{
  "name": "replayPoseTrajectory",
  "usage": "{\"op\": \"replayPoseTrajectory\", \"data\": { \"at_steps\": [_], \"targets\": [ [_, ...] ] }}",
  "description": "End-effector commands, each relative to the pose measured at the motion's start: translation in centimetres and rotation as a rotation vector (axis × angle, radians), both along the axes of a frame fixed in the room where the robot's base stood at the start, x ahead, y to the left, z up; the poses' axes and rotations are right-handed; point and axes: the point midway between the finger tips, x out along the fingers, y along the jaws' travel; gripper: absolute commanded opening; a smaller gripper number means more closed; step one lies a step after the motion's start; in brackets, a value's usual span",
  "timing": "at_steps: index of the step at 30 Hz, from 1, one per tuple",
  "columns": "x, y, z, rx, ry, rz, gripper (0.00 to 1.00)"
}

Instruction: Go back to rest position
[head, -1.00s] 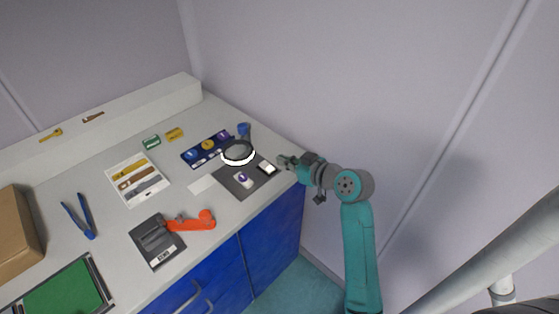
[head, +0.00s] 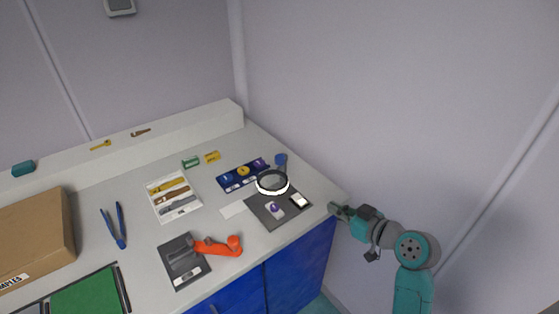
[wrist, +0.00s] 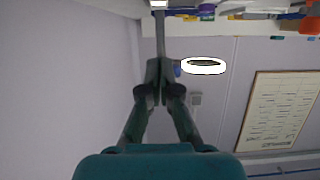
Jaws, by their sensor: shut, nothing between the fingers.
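My gripper (head: 337,209) is at the right corner of the workbench in the head view, at about the height of the worktop edge, with the teal and grey arm behind it. In the wrist view its two dark fingers (wrist: 160,72) come together at the tips, with nothing between them. It is apart from the objects on the bench. The worktop (head: 140,247) is light grey over blue cabinet doors (head: 299,262).
Near the gripper are a dark mat (head: 262,212) with small items and a white-ringed magnifier (head: 272,183). A wall (head: 400,110) stands behind the arm.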

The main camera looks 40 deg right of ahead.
Motion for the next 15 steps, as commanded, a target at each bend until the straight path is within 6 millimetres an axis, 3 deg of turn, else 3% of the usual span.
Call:
{"op": "replayPoseTrajectory", "data": {
  "at_steps": [8, 15],
  "targets": [
    [-0.1, 0.5, -0.6, 0.010, 0.004, -0.008, 0.00],
    [-1.5, 5.0, -5.3, 0.087, 0.031, -0.090, 0.00]
  ]
}}
